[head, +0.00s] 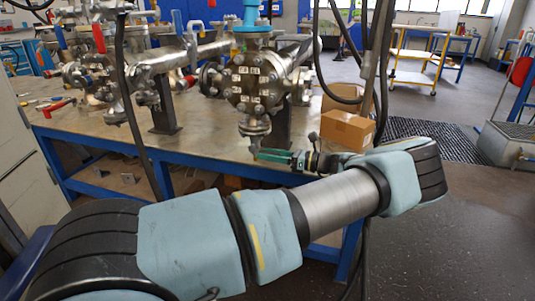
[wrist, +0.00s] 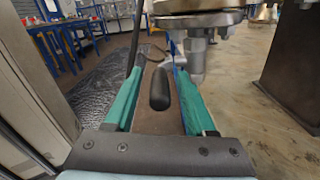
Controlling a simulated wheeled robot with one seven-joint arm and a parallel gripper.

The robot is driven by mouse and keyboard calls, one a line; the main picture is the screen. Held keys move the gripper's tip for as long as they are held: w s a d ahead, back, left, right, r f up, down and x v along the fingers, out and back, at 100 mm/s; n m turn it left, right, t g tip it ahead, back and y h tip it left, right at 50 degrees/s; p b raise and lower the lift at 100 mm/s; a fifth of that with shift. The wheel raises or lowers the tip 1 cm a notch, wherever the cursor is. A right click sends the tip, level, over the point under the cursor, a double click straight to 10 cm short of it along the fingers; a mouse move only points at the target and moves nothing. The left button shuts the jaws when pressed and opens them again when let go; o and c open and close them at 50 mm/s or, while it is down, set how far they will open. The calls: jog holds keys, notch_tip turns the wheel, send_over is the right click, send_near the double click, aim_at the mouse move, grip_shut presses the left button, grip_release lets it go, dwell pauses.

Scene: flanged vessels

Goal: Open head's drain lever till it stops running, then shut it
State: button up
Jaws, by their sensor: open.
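The head (head: 250,82) is a round, bolted metal flange vessel at the middle of the bench in the head view. Its drain fitting (head: 255,125) hangs below it and also shows in the wrist view (wrist: 197,62). The drain lever has a dark rounded grip (wrist: 159,88) on a short metal arm, hanging beside the fitting. My gripper (head: 262,154) is just below the drain in the head view. In the wrist view my gripper (wrist: 157,62) has its teal fingers apart, one on each side of the lever grip, with visible gaps. I cannot make out any liquid running.
The bench top (head: 205,150) bears more flanged pipework on the left and a red-handled tool (head: 58,107). Cardboard boxes (head: 348,130) stand right of the drain, close behind my wrist. A dark cable (head: 125,90) hangs in front of the bench.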

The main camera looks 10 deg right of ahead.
jog(key=shift+w+a, duration=0.1)
jog(key=shift+a, duration=0.1)
grip_shut()
dwell(0.4)
dwell(1.0)
